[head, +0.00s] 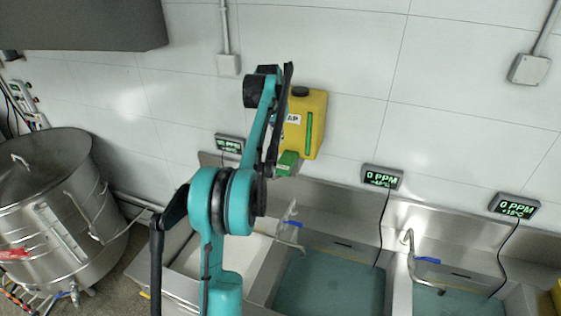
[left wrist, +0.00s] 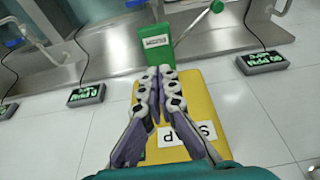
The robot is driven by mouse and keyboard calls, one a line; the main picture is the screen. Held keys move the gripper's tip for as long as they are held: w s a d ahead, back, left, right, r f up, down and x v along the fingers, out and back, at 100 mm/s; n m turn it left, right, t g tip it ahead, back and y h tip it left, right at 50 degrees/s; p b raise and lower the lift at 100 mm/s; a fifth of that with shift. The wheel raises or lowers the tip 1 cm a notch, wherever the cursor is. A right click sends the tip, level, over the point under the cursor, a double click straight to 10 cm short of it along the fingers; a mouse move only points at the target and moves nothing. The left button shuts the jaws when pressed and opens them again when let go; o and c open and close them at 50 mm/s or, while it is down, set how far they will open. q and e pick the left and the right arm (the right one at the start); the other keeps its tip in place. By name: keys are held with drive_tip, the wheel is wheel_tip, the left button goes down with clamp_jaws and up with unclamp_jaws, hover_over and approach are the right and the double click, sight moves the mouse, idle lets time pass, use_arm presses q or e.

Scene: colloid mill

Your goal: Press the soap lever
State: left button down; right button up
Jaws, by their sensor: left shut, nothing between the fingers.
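The yellow soap dispenser (head: 306,125) hangs on the tiled wall, with a green strip on its front and a green lever (head: 287,163) at its lower end. In the left wrist view the picture is turned over: the yellow body (left wrist: 205,95) with its SOAP label lies behind the fingers, and the green lever (left wrist: 156,45) is above their tips. My left gripper (left wrist: 157,76) is shut and empty, its tips close to the lever; I cannot tell whether they touch. In the head view my left gripper (head: 271,160) partly hides the dispenser. My right gripper is not in view.
Sinks with teal basins (head: 330,285) and taps (head: 411,250) stand below the dispenser. Small displays (head: 383,178) are mounted along the wall. A large steel vessel (head: 50,195) stands at the left. A grey hood (head: 80,25) overhangs the upper left.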

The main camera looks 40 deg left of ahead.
use_arm(q)
drive_tip(key=p, duration=0.2)
hover_over(279, 172)
drive_tip(key=w, duration=0.2)
drive_tip(key=f, duration=1)
drive_tip(key=shift+a+f, duration=0.35)
drive_tip(key=shift+a, duration=0.05)
drive_tip(key=shift+f, duration=0.65)
drive_tip(key=f+t+b, duration=0.1)
drive_tip(key=b, duration=0.2)
drive_tip(key=f+t+b, duration=0.1)
drive_tip(key=f+b, duration=0.1)
drive_tip(key=b, duration=0.1)
drive_tip(key=s+f+t+y+b, duration=0.1)
drive_tip(key=f+b, duration=0.1)
drive_tip(key=b, duration=0.1)
drive_tip(key=shift+d+f+t, duration=0.15)
drive_tip(key=shift+d+t, duration=0.05)
drive_tip(key=shift+t, duration=0.2)
drive_tip(key=shift+w+f+b, duration=0.15)
drive_tip(key=shift+f+b, duration=0.15)
drive_tip(key=shift+r, duration=0.15)
